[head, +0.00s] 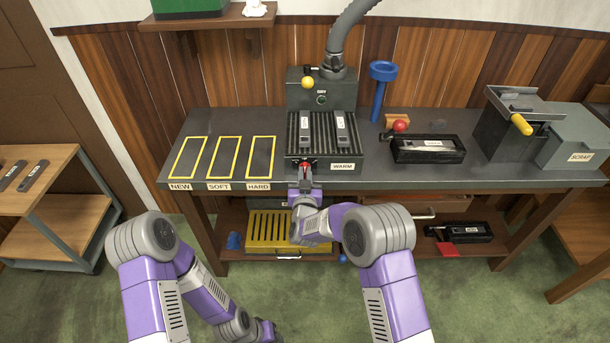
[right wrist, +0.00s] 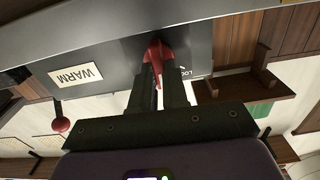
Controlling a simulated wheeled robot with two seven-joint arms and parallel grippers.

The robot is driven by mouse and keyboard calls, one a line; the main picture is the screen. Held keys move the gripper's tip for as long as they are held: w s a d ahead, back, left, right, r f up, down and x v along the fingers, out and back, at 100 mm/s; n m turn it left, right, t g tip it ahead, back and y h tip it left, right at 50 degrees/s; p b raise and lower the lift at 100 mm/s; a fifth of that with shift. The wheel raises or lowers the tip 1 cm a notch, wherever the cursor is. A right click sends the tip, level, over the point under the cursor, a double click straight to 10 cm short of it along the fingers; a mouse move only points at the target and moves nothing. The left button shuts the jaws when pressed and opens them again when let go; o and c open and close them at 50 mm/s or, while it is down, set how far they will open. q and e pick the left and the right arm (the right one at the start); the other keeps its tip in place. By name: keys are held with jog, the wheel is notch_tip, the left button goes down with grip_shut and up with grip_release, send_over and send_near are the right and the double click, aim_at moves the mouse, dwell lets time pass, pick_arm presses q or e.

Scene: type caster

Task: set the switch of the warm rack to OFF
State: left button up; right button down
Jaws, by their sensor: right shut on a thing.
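The warm rack (head: 295,150) is a dark ribbed block with a WARM label (head: 343,166) on its front, and two flat dark pieces with pale labels lie on it. Its switch is a red lever (right wrist: 155,52) on the front face, left of the label in the head view. My right gripper (right wrist: 160,80) is shut on the red switch, its two dark fingers on either side of it. Part of the lettering beside the switch is hidden by the fingers. My left arm (head: 150,260) hangs low at the left, and its gripper does not show clearly.
A dark machine with a yellow knob (head: 307,82) and a hose stands behind the rack. Yellow-outlined NEW, SOFT and HARD areas (head: 222,157) lie to its left. A black tray (head: 430,157) and the SCRAP bin (head: 575,145) stand right. A yellow slotted tray (head: 265,231) is below.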

dwell(0.5)
jog(key=c, duration=1.1)
grip_release()
jog(key=shift+c, duration=0.2)
jog(key=s+p, duration=0.1)
jog(key=s, duration=0.6)
jog(key=shift+s+p, duration=0.3)
jog(key=shift+p, duration=0.05)
